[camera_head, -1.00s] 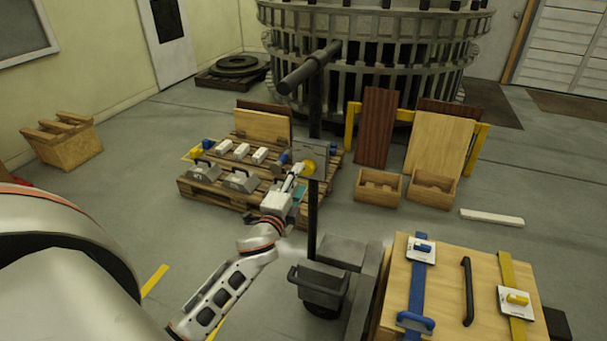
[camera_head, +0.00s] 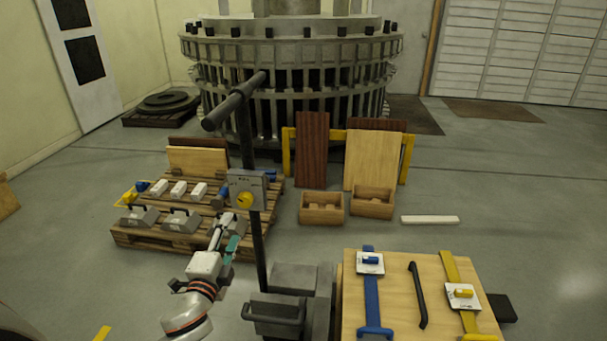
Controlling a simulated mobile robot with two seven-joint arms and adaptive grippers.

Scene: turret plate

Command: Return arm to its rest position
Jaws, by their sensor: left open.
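My left arm comes in from the lower left, with a white and orange wrist. Its gripper (camera_head: 226,232) is open and looks empty. Most of the left arm's upper links are out of view. My right gripper is not in view.
A pallet (camera_head: 150,237) with several grey and white blocks stands behind the gripper. A wooden workbench (camera_head: 400,300) with blue and yellow straps is at the lower right. Two wooden boxes (camera_head: 321,209) stand on the floor.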

